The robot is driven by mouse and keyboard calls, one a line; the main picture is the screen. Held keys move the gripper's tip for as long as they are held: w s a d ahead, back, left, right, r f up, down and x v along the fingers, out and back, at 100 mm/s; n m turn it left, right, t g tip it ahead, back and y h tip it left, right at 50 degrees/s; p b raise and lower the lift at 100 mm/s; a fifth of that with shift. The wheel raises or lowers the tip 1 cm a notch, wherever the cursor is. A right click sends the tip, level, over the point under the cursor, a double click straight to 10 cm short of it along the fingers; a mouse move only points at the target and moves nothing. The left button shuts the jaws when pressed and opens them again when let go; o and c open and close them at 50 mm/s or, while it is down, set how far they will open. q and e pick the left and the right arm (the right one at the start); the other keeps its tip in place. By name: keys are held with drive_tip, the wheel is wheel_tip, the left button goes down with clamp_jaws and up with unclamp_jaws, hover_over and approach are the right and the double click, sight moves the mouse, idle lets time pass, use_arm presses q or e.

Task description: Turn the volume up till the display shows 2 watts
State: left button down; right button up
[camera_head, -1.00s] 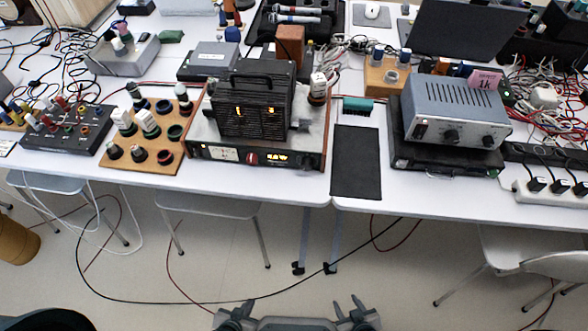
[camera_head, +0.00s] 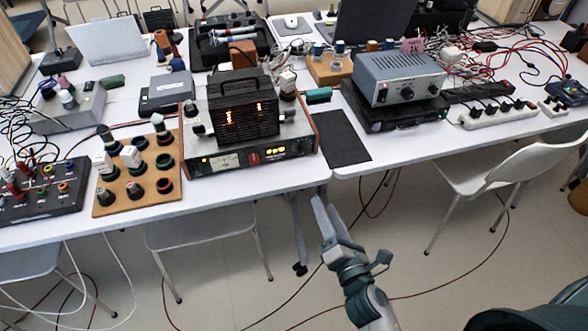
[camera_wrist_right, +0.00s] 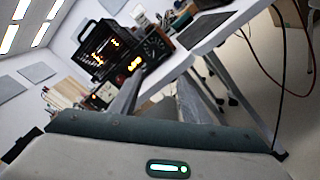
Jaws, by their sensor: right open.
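The amplifier (camera_head: 220,161) with wooden side panels and a black cage over glowing tubes stands on the left table near its front edge. Its front panel has a small orange display (camera_head: 275,151), whose digits are too small to read with certainty. A dark knob (camera_head: 302,147) sits right of the display. The display (camera_wrist_right: 134,64) and a dark round knob (camera_wrist_right: 154,46) also show in the right wrist view. My right gripper (camera_head: 325,203) is open and empty, in front of and below the table edge, apart from the amplifier. My left gripper is out of view.
A wooden board with several sockets (camera_head: 117,190) stands left of the amplifier. A black mat (camera_head: 340,142) lies right of it, then a grey device (camera_head: 400,75). Chairs (camera_head: 500,165) stand at the table front. The floor between them holds loose cables.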

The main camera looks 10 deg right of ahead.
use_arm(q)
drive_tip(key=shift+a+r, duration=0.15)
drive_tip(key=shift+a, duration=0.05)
use_arm(e)
drive_tip(key=shift+s+a+r+n, duration=0.1)
drive_tip(key=shift+s+r+n, duration=0.1)
drive_tip(key=shift+r, duration=0.3)
drive_tip(key=shift+s+r+n, duration=0.1)
drive_tip(key=shift+r+n, duration=0.1)
drive_tip(key=shift+r, duration=0.3)
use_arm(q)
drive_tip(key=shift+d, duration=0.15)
use_arm(e)
drive_tip(key=shift+w, duration=0.1)
drive_tip(key=p, duration=0.2)
approach(304, 152)
drive_tip(key=w, duration=0.4)
drive_tip(key=w+p, duration=0.1)
drive_tip(key=w, duration=0.3)
drive_tip(key=shift+a+f, duration=0.2)
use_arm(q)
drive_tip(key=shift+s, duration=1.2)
